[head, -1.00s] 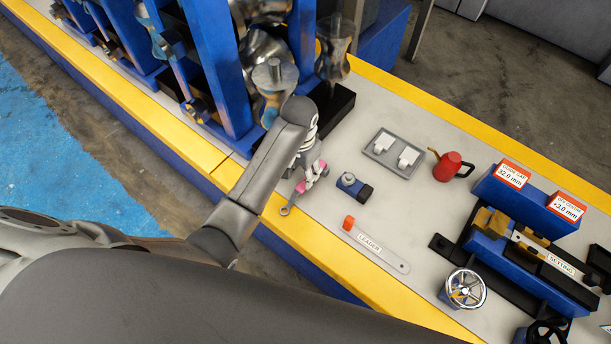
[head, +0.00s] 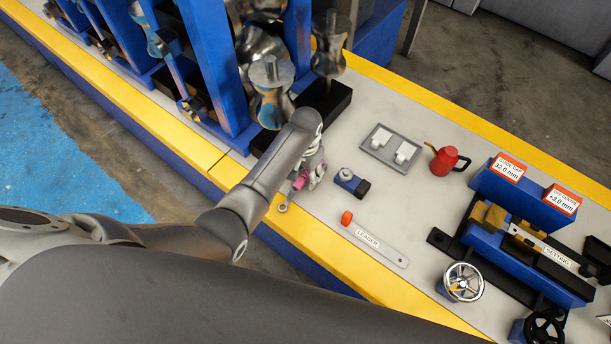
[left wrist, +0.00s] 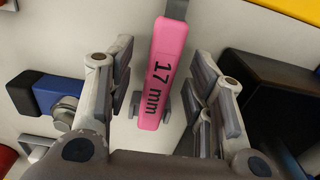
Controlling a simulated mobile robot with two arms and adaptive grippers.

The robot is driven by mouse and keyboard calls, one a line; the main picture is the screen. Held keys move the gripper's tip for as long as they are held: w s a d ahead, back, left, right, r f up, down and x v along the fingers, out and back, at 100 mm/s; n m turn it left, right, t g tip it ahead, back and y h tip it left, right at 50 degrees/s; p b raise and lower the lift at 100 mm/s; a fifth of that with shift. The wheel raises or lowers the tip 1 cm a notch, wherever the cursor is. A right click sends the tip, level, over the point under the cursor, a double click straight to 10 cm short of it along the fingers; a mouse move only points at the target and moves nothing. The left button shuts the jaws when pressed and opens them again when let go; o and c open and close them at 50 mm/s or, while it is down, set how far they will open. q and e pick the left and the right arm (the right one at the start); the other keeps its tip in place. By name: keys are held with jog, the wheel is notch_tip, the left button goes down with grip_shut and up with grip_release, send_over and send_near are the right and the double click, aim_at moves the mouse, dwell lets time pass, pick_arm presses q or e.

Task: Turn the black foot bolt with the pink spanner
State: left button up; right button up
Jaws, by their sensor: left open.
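The pink spanner (head: 299,183) lies on the light bench top, its grey ring end (head: 283,207) pointing towards the yellow front edge. My left gripper (head: 315,172) is over its handle and hides part of it. In the left wrist view the pink handle (left wrist: 166,60), marked 17 mm, runs between the spread fingers of my left gripper (left wrist: 163,95). Gaps show on both sides, so the fingers are open and not closed on it. I cannot make out the black foot bolt. My right gripper is not in view.
A black base block (head: 325,100) under a steel roller stands behind my gripper. A small blue and black device (head: 352,183) lies just right of it. A grey tray (head: 371,155), a red oil can (head: 446,160) and the LEADER strip (head: 382,250) are further right.

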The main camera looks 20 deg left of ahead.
pick_arm(q)
jog(key=shift+f, duration=0.95)
grip_shut()
jog(key=shift+r, duration=0.1)
